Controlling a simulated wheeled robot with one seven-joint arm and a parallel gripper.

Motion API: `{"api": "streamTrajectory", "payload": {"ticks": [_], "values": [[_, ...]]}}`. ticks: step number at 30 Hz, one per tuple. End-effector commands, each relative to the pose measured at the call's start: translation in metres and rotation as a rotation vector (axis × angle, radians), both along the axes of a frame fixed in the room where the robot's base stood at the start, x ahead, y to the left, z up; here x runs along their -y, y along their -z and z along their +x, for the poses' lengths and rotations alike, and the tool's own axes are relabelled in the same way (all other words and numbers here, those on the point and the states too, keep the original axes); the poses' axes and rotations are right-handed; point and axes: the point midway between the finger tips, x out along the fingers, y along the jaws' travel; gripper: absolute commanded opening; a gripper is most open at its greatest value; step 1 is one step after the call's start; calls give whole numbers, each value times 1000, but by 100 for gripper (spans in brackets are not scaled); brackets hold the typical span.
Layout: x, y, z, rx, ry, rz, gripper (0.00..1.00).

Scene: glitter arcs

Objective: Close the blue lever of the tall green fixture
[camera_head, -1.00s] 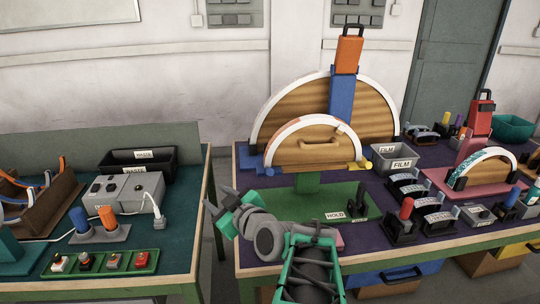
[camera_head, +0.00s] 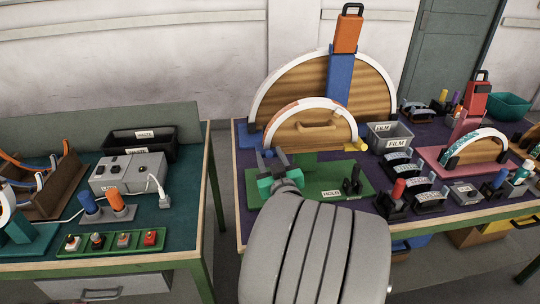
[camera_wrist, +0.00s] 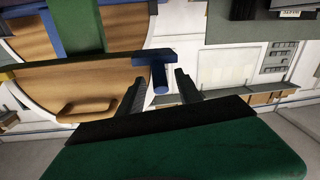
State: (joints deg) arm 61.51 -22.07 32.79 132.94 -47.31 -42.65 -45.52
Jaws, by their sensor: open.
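The tall green fixture has a green base (camera_head: 345,178) and a green post (camera_wrist: 122,25). It carries a wooden half-round panel (camera_head: 318,130) with a white and orange rim. Its blue lever (camera_wrist: 154,58) is T-shaped and sits at the panel's left end in the head view, mostly hidden there by my gripper. A yellow lever (camera_head: 351,147) is at the right end. My gripper (camera_head: 272,158) is open in front of the left end. In the wrist view, the blue stem shows between its two fingers (camera_wrist: 161,76); I cannot tell whether they touch it.
A larger wooden arc (camera_head: 290,90) with a blue post (camera_head: 339,75) and an orange block (camera_head: 348,34) stands behind. A grey FILM bin (camera_head: 390,138) and several small fixtures are at right. A gap separates this table from the left table (camera_head: 190,190).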

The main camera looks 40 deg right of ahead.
Motion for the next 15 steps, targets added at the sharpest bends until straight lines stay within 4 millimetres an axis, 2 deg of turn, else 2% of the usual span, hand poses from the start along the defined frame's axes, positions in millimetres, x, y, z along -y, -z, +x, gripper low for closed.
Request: {"api": "streamTrajectory", "payload": {"ticks": [5, 15], "values": [[0, 0, 0, 0, 0, 0, 40], [0, 0, 0, 0, 0, 0, 12]]}}
